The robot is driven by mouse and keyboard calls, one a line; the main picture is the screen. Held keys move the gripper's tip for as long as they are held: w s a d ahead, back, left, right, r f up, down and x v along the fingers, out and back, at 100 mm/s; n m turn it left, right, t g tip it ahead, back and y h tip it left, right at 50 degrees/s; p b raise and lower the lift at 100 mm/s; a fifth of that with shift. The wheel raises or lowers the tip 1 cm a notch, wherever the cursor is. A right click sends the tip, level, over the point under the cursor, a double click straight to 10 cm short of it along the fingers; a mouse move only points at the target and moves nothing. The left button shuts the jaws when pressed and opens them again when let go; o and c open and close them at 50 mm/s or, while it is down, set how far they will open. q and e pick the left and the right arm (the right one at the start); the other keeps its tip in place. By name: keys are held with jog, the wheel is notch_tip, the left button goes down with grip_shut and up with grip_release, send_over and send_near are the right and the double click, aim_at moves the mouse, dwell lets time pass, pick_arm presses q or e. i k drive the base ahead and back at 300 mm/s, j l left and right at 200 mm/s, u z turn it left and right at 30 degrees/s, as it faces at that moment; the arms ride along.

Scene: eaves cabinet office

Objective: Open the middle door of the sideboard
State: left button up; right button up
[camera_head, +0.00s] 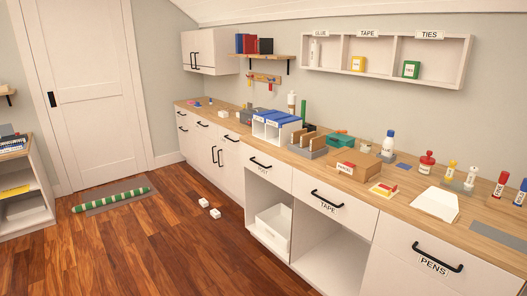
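The white sideboard (238,181) with a wooden top runs along the right wall. Its far part has shut doors below drawers. I cannot tell for certain which door is the middle one. Neither of my grippers is in view.
Two small white blocks (209,208) lie on the wooden floor in front of the sideboard. A green striped roll (112,199) lies on a grey mat by the white room door (95,100). A white bin (274,227) sits in an open bay. The middle floor is clear.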

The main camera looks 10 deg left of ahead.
aim_at(206, 149)
jog(key=i+j+u, duration=0.35)
jog(key=i, duration=0.2)
jog(key=i+j+u, duration=0.35)
jog(key=i, duration=0.25)
jog(key=i+u, duration=0.35)
jog(key=i, duration=0.25)
jog(key=i+z, duration=0.1)
jog(key=i, duration=0.5)
jog(key=i+j+z, duration=0.1)
jog(key=i, duration=0.55)
jog(key=i+j+z, duration=0.1)
jog(key=i, duration=0.5)
jog(key=i+j+z, duration=0.2)
jog(key=i+z, duration=0.15)
jog(key=i, duration=0.15)
jog(key=i+j+z, duration=0.35)
jog(key=i, duration=0.15)
